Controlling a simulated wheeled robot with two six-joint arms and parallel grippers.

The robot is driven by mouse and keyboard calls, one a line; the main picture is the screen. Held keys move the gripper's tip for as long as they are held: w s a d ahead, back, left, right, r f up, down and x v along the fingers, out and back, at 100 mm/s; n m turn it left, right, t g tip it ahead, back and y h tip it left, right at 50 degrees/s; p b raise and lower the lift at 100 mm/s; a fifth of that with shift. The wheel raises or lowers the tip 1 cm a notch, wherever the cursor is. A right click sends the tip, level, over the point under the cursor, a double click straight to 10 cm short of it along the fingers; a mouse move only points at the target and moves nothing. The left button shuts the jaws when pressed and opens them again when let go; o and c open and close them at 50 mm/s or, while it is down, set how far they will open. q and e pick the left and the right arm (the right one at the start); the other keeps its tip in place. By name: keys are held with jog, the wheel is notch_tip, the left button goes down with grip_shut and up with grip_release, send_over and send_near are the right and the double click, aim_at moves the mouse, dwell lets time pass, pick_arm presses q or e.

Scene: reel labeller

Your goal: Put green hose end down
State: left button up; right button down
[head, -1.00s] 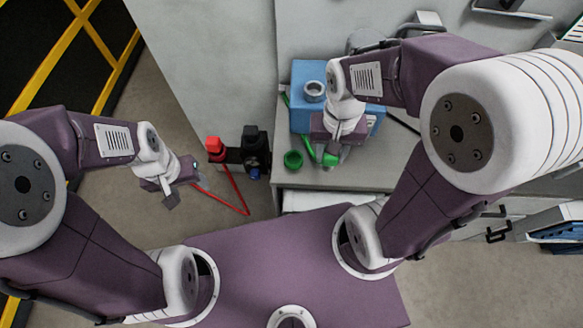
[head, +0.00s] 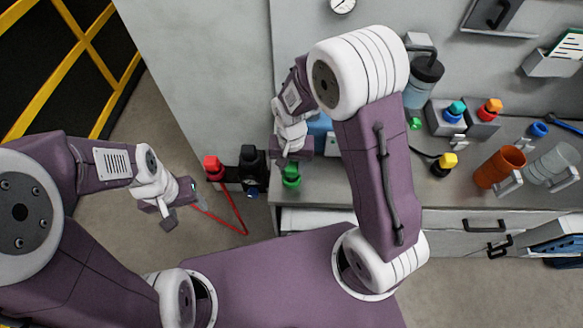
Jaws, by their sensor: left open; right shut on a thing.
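The green hose end (head: 291,171) shows as a green piece at the left front edge of the grey worktop (head: 330,190). It is over or in the small green ring holder, which I cannot make out separately now. My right gripper (head: 291,160) is shut on the green hose end from above, its fingers mostly hidden by its own wrist. Whether the end is seated in the ring cannot be told. My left gripper (head: 178,204) is open, away to the left over the floor.
A blue box (head: 320,127) is partly hidden behind my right arm. Red (head: 213,167) and black (head: 249,155) fittings sit left of the worktop, with a red hose (head: 236,217) hanging below. An orange cup (head: 499,167) and yellow plug (head: 446,162) stand right.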

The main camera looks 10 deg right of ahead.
jog(key=shift+w+f, duration=0.15)
jog(key=shift+f, duration=0.3)
jog(key=shift+f, duration=0.15)
jog(key=c, duration=1)
grip_release()
jog(key=shift+c, duration=0.2)
jog(key=shift+o, duration=0.6)
